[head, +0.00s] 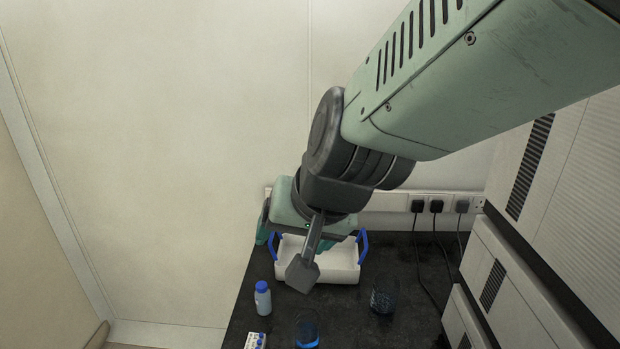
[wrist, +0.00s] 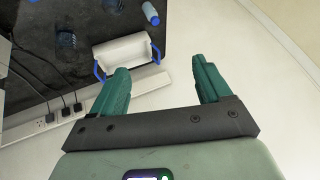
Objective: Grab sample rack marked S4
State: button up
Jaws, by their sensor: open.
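A small white rack (head: 252,341) with blue-topped items sits at the bottom edge of the head view, partly cut off; no S4 mark can be read on it. A white tray (head: 345,271) with blue handles stands toward the back of the dark bench, and it also shows in the wrist view (wrist: 120,53). My gripper (wrist: 160,66) is open, with nothing between its green fingers. In the head view it is near the back of the tray, partly hidden by my wrist. The small rack is not visible in the wrist view.
A blue-capped bottle (head: 263,299) stands in front of the tray. A beaker with blue liquid (head: 307,331) and a dark glass (head: 383,296) stand nearby. Plugs and cables (head: 436,207) line the back wall. White equipment cabinets (head: 520,270) rise on the right.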

jog(key=w+a+f, duration=0.2)
jog(key=a+f, duration=0.8)
jog(key=f, duration=0.1)
jog(key=s+f+t+h, duration=0.1)
jog(key=s+f+t, duration=0.1)
jog(key=f, duration=0.4)
jog(key=s+a+f+n+t+h, duration=0.1)
jog(key=s+f+t+h, duration=0.1)
jog(key=f, duration=0.5)
jog(key=s+f+t+h, duration=0.2)
jog(key=f+t, duration=0.1)
jog(key=f, duration=0.3)
jog(key=shift+a+f, duration=0.3)
jog(key=shift+f, duration=0.1)
send_near(255, 338)
jog(key=shift+w+d, duration=0.25)
jog(key=shift+w, duration=0.25)
jog(key=shift+n, duration=0.3)
jog(key=x, duration=0.5)
jog(key=shift+s+a+f, duration=0.1)
jog(key=shift+a+f, duration=0.1)
jog(key=shift+f, duration=0.1)
jog(key=shift+c, duration=0.2)
jog(key=c, duration=1.1)
